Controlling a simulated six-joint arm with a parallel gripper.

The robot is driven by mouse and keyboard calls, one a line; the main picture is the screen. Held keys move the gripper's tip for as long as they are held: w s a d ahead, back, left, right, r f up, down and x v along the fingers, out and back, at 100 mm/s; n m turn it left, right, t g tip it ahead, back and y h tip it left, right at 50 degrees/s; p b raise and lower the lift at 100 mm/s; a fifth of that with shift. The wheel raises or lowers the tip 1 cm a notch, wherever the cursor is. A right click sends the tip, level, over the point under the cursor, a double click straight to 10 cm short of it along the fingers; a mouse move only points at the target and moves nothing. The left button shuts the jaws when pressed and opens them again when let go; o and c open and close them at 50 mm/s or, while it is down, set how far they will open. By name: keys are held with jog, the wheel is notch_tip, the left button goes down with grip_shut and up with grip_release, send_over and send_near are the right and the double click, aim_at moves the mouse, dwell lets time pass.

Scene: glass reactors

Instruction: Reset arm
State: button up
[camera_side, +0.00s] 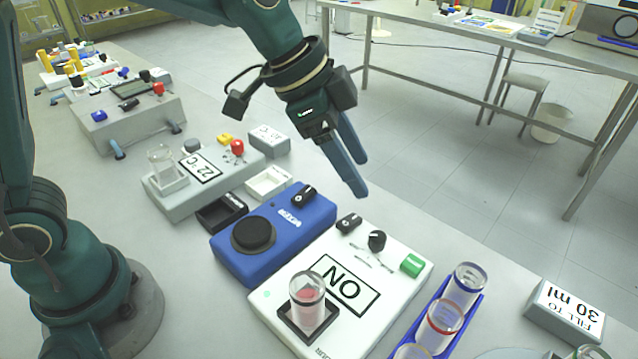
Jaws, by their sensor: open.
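My gripper (358,178) hangs above the far edge of the bench, over the area behind the blue mixer and the white device. Its two blue-grey fingers point down and to the right, open with nothing between them. My arm comes down from the top of the picture. The white device (393,322) below it shows an "ON" label and holds a glass vessel (308,312) with reddish contents in a dark square holder. The gripper is clear of both.
The blue mixer (283,250) with a black round pad stands left of the white device. A grey device (182,207) marked 22°C holds a glass beaker (163,162). A blue rack (463,318) with glass tubes and a "FILL TO 30 ml" sign (563,312) stand right. Open floor lies beyond.

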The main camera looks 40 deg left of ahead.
jog(key=s+a+r+n+t, duration=0.1)
jog(key=s+a+r+n, duration=0.1)
jog(key=s+a+r, duration=0.15)
jog(key=s+a+f+n+y, duration=0.3)
jog(key=s+a+n, duration=0.5)
jog(key=s, duration=0.4)
jog(key=shift+s+a+n+y, duration=0.2)
jog(key=shift+s+n+y, duration=0.15)
jog(key=shift+n+y, duration=0.05)
